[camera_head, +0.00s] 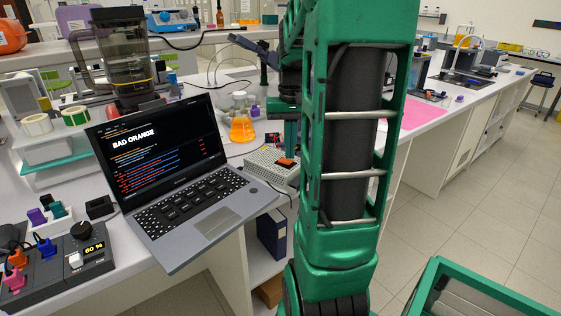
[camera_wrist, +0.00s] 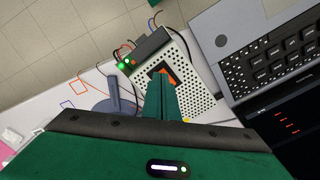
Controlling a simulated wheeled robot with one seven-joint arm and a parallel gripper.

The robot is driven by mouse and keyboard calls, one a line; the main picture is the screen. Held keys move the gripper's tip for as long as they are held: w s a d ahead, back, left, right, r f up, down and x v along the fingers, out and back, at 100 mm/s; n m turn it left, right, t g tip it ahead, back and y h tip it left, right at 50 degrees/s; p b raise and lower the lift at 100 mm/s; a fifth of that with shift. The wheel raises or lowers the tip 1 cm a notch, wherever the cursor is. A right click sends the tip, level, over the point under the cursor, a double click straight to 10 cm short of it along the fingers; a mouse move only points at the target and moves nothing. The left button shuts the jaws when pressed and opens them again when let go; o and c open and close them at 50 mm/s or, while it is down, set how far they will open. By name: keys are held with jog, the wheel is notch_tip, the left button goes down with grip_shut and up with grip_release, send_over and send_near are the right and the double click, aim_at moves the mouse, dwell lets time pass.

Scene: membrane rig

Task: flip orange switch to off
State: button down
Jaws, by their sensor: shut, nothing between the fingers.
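The orange switch (camera_wrist: 165,72) sits in a dark frame on top of a white perforated box (camera_wrist: 196,84). In the head view the switch (camera_head: 287,162) shows as a small orange patch on the box (camera_head: 262,168), close to my arm. My gripper (camera_wrist: 161,84) is shut and empty, its green fingertips over the switch and hiding part of it. I cannot tell whether they touch it, nor which way the switch is tipped. A green light (camera_wrist: 122,65) glows on the dark terminal block at the box's end.
An open laptop (camera_head: 180,180) showing "BAD ORANGE" stands left of the box. A flask of orange liquid (camera_head: 242,128) stands behind the box. My arm hides part of the bench.

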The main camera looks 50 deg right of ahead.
aim_at(289, 161)
jog(key=shift+f, duration=0.7)
dwell(0.6)
notch_tip(289, 161, up, 7)
dwell(1.0)
dwell(0.4)
jog(key=s+a+f+n, duration=0.1)
jog(key=s+a+f, duration=0.3)
jog(key=s+a, duration=0.3)
jog(key=s+a+f+n, duration=0.1)
jog(key=s+a+f, duration=0.4)
jog(key=a, duration=0.5)
jog(key=shift+s, duration=0.9)
jog(key=shift+f, duration=0.1)
